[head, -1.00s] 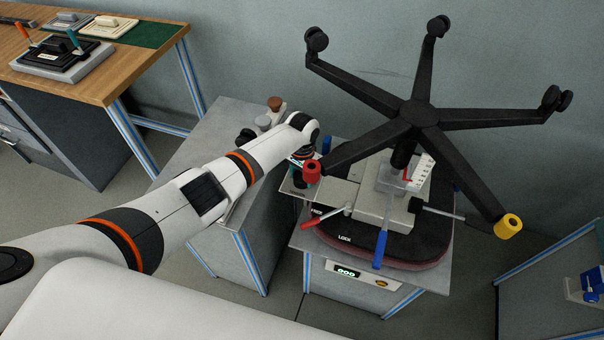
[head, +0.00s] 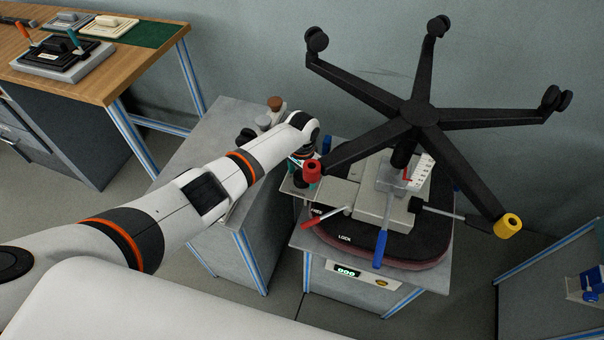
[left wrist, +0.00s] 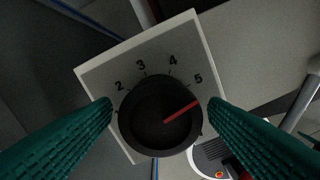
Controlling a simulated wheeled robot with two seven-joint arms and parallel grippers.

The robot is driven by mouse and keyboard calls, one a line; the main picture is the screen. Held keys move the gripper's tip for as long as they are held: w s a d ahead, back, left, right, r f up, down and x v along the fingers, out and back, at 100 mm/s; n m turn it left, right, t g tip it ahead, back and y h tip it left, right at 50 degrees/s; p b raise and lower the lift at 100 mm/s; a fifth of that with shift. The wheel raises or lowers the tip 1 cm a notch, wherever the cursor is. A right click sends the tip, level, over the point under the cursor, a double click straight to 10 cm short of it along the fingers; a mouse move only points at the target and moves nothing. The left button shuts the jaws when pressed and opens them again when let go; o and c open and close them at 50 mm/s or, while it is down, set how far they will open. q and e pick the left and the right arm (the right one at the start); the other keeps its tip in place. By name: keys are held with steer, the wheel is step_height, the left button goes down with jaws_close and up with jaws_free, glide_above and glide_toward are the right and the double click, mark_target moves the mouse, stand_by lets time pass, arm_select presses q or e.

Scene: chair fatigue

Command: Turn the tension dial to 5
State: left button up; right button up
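The tension dial (left wrist: 150,128) is a round black knob with a red pointer, on a pale square plate (left wrist: 100,78) marked with numbers. In the left wrist view the pointer aims near the 5, slightly to its lower, clockwise side. My left gripper (left wrist: 160,107) has its two teal fingers on either side of the knob, with a small gap visible at each side. In the head view the left gripper (head: 304,172) is at the left edge of the chair fixture, partly hidden behind a red-capped chair leg. The dial is hidden there. My right gripper is not in view.
An upturned black five-legged chair base (head: 420,113) stands over the fixture, close to my left wrist. Red (head: 322,220) and blue (head: 380,248) levers stick out at the front. A display (head: 347,271) is below. A wooden bench (head: 100,80) stands at the left.

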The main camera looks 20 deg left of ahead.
arm_select(q)
step_height(320, 180, up, 12)
stand_by(0.7)
stand_by(0.4)
